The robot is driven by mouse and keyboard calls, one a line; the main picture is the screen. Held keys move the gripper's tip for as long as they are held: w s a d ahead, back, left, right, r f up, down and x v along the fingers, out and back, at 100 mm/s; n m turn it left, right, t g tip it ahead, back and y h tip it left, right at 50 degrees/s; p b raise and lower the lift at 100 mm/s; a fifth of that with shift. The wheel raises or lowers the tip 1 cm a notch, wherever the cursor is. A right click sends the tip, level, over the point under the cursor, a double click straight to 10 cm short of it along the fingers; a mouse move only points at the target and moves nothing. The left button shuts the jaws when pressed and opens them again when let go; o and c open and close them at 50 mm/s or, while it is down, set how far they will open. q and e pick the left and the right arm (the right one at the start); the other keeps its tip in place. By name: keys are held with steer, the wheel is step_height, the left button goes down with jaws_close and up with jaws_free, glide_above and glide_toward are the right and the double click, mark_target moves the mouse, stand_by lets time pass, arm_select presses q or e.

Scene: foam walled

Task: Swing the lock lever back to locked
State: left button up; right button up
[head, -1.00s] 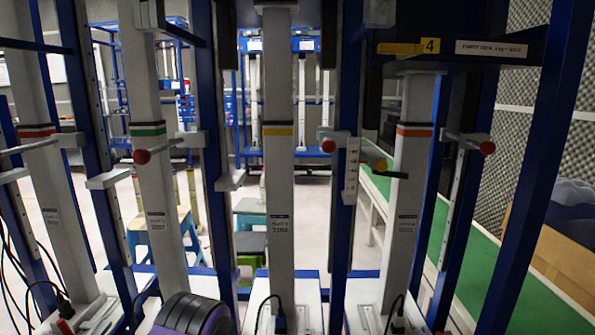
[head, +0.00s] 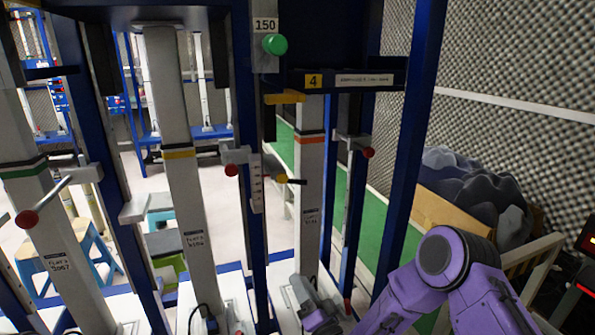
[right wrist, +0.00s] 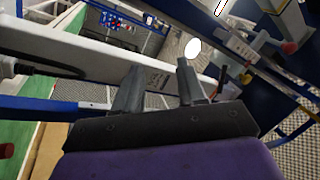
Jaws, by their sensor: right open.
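Several levers with red knobs sit on the uprights. One red-knobbed lever (head: 233,169) is beside a white plate with red marks (head: 256,183). From that plate a short lever with a yellow part and a dark tip (head: 283,179) points right. Another red-knobbed lever (head: 367,153) is on the upright to the right of the orange-banded column (head: 310,170). I cannot tell which one is the lock lever. My right gripper (head: 314,298) is low, in front of that column and below the levers. In the right wrist view its fingers (right wrist: 157,88) are apart with nothing between them. My left gripper is out of view.
A dark beam with a yellow 4 label (head: 314,82) crosses above the column. A green knob (head: 275,44) is higher up. Blue posts (head: 412,140) stand close around. A crate with dark foam (head: 470,190) is at the right. Open floor shows behind the rack.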

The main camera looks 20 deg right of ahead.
mark_target(299, 182)
steer(key=w+r+t+p, duration=0.1)
steer(key=w+r+t, duration=0.1)
steer(key=r, duration=0.5)
steer(key=w+d+r+m+t+p, duration=0.1)
steer(key=w+r+t+p, duration=0.1)
steer(key=r, duration=0.6)
steer(key=w+d+r+m+t+p, duration=0.1)
steer(key=w+r, duration=0.3)
steer(key=r, duration=0.4)
steer(key=shift+w+t+y+p, duration=0.3)
steer(key=shift+t+p, duration=0.1)
steer(key=shift+t, duration=0.3)
steer(key=shift+w+r, duration=0.35)
steer(key=shift+r, duration=0.05)
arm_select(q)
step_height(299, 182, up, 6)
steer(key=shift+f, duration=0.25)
arm_select(e)
steer(key=shift+c, duration=0.3)
